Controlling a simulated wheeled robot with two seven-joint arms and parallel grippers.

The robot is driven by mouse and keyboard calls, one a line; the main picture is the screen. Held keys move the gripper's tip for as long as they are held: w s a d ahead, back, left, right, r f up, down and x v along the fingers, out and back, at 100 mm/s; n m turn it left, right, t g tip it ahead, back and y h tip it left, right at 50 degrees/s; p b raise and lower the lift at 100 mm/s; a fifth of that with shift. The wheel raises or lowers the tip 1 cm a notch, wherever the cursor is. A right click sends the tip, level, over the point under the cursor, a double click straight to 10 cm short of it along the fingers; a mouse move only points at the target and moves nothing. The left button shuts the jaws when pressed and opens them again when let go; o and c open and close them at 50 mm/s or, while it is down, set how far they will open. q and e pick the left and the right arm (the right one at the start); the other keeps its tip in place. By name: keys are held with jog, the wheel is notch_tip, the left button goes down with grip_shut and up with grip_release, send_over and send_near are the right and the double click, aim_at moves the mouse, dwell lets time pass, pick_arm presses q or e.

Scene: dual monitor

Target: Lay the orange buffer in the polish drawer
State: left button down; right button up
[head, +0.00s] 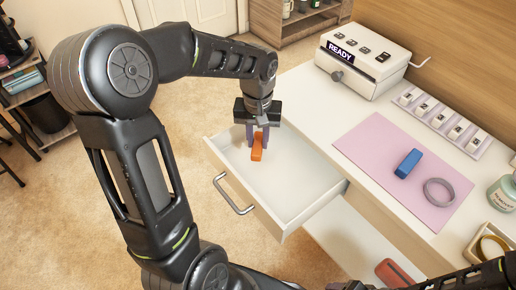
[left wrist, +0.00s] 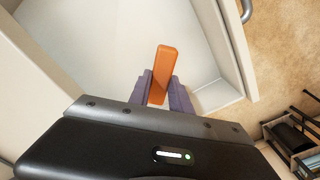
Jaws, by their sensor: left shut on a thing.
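The orange buffer (head: 257,147) is a small orange block held between the purple-grey fingers of my left gripper (head: 257,141). In the left wrist view, the orange buffer (left wrist: 163,72) sticks out past the fingertips of the left gripper (left wrist: 166,90), over the white drawer floor. The open drawer (head: 292,194) is white, with a metal handle on its front, and looks empty. The gripper is over the drawer's back-left part; I cannot tell whether the buffer touches the floor. My right arm shows at the lower right edge, but its gripper is not clearly seen.
The desk top has a pink mat (head: 375,150) with a blue block (head: 408,163) and a grey ring (head: 438,192). A white machine reading READY (head: 362,60) stands behind. A red-orange object (head: 394,273) lies on the lower shelf. A jar (head: 503,191) stands at the right edge.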

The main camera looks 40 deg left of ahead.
aim_at(258, 142)
pick_arm(q)
notch_tip(258, 142, down, 4)
jog(key=shift+f+b, duration=0.1)
jog(key=shift+b, duration=0.2)
jog(key=shift+f, duration=0.15)
jog(key=c, duration=1.2)
grip_release()
jog(key=shift+r, duration=0.4)
notch_tip(258, 142, up, 12)
jog(key=shift+f+p, duration=0.2)
jog(key=shift+p, duration=0.9)
